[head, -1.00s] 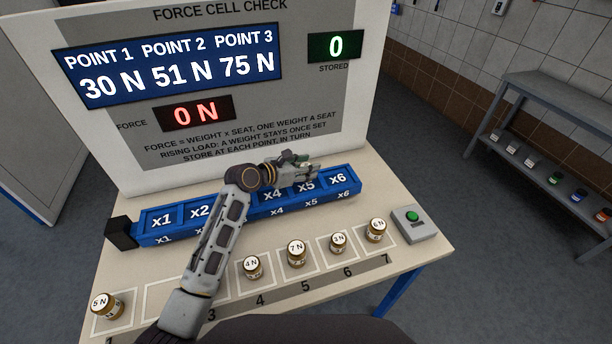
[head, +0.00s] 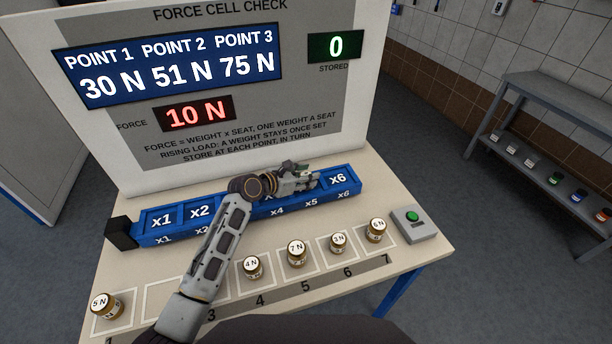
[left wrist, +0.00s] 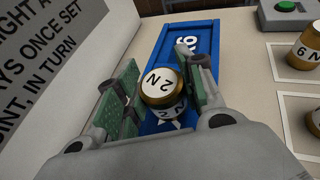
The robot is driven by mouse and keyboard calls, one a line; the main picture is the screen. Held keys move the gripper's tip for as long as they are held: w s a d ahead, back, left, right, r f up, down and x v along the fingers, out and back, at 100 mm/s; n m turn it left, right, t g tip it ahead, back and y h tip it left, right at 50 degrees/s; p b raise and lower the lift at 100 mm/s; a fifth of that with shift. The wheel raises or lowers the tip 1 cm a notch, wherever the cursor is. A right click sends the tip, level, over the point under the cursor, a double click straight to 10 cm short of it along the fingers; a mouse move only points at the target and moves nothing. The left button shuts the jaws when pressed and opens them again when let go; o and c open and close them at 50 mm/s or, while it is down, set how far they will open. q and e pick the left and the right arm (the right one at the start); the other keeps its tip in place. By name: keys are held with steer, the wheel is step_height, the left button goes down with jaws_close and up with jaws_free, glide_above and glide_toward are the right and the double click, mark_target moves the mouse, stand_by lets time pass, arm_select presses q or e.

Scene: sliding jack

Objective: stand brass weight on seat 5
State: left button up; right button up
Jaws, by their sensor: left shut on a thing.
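A brass weight (left wrist: 161,87) labelled 2 N shows in the left wrist view, upright between the fingers of my left gripper (left wrist: 160,88). The gripper is shut on it, and the weight is on or just at the blue seat block. In the head view my left gripper (head: 300,180) covers the x5 seat, and the weight is hidden there. The blue block (head: 230,219) carries seats x1 to x6; x1, x2 and x6 show bare. The force display (head: 195,113) reads 10 N. My right gripper is out of view.
Several brass weights stand along the table front: 5 N (head: 107,306), 4 N (head: 252,267), 7 N (head: 296,254), 3 N (head: 338,242) and 6 N (head: 376,230). A box with a green button (head: 414,221) is at the right. The stored display (head: 335,46) reads 0.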

arm_select(q)
steer(key=o, duration=1.1)
steer(key=shift+f, duration=0.1)
steer(key=shift+o, duration=0.2)
steer(key=shift+v, duration=6.05)
